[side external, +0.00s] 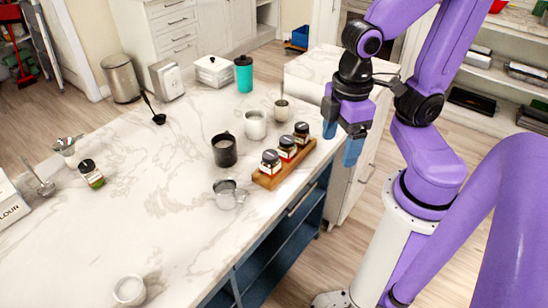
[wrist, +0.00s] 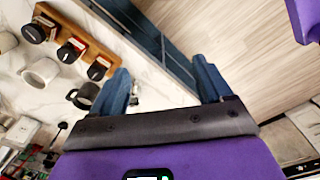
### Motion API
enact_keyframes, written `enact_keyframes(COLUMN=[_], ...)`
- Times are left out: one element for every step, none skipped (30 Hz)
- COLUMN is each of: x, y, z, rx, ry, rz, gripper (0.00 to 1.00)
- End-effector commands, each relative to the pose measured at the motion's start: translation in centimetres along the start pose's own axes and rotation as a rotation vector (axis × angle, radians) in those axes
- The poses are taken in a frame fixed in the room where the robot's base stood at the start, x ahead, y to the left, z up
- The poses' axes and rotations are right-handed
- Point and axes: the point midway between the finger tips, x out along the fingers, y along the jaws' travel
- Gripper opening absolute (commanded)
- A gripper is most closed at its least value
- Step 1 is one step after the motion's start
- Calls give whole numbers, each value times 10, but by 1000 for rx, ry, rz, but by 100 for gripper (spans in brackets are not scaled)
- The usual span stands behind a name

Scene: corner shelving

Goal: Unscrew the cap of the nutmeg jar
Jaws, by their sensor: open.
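Three small jars with dark caps stand upright in a row on a wooden tray (side external: 295,167): the near jar (side external: 270,163), the middle jar (side external: 287,149) and the far jar (side external: 301,134). Their labels are too small to read, so I cannot tell which is nutmeg. A fourth dark-capped jar (side external: 91,175) with green contents stands apart at the left of the counter. My gripper (side external: 341,139) is open and empty, right of the tray and past the counter edge. In the wrist view its fingers (wrist: 163,84) are spread, with the tray (wrist: 76,29) at upper left.
The left middle of the marble counter (side external: 150,215) is clear.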

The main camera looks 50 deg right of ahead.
Motion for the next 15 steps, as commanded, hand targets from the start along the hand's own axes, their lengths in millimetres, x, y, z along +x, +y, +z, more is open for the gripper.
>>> enact_keyframes(x=[0,1,1,1,1,2,2,2,3,4,5,6,7,9,11], y=[-6,-8,-11,-13,-14,-14,-13,-12,-8,-5,-1,6,13,19,29], z=[4,5,7,8,9,9,9,8,5,3,0,-4,-8,-11,-16], rx=[-46,-69,-94,-108,-117,-116,-105,-84,-36,13,72,166,245,330,449], ry=[1,2,2,2,2,2,2,1,0,-1,-1,-4,-4,-5,-5], rz=[-1,-1,-2,-2,-2,-2,-2,-2,-1,-1,0,2,3,4,5], gripper=[79,79,79,77,77,77,77,77,77,77,77,77,77,77,77])
